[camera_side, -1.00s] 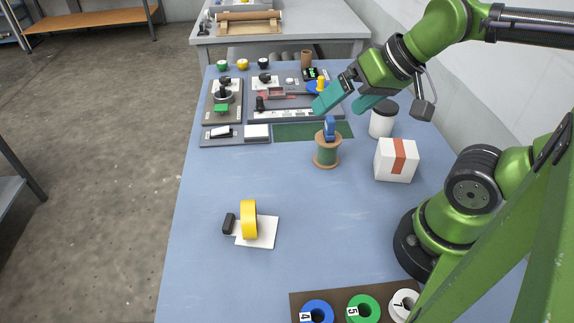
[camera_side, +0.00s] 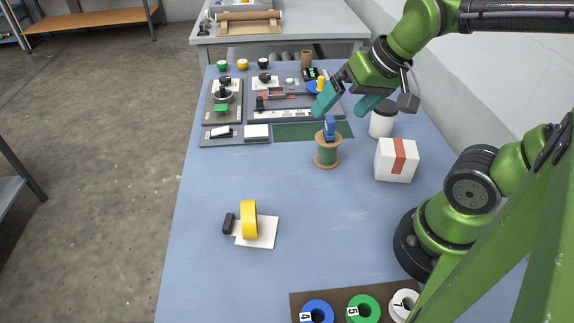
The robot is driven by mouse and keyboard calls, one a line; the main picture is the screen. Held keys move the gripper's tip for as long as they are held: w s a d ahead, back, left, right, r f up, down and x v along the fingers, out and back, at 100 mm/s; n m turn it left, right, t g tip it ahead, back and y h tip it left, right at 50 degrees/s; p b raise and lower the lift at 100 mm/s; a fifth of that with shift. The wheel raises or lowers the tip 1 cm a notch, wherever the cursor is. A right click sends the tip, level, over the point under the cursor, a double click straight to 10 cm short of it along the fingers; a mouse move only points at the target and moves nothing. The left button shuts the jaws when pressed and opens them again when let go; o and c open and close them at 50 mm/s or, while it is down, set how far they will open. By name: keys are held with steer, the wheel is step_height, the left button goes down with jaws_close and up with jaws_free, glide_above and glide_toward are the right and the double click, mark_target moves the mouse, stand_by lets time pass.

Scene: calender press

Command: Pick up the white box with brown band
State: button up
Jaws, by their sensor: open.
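The white box with a brown band (camera_side: 385,158) sits on the blue table at the right, in front of the white jar. The band runs over its top and down the front. My gripper (camera_side: 340,106) is open, with two teal fingers pointing down and to the left. It is empty and hangs above and behind the box, left of it in the picture, near the spool. The fingers do not touch the box.
A green spool with a blue top (camera_side: 327,150) stands left of the box. A white jar with a dark lid (camera_side: 381,122) stands close behind it. A yellow tape roll (camera_side: 249,219) is at front left. A rack of numbered rings (camera_side: 340,297) lies at the front edge. The table's middle is clear.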

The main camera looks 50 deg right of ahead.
steer(key=d+f+m+g+h, duration=0.1)
steer(key=d+f+m+g, duration=0.2)
steer(key=d+m, duration=0.25)
steer(key=m+g+h, duration=0.3)
steer(key=m+g, duration=0.4)
steer(key=m, duration=1.2)
glide_toward(398, 147)
steer(key=x, duration=1.2)
steer(key=shift+s+f, duration=0.1)
steer(key=shift+f, duration=0.1)
steer(key=c, duration=1)
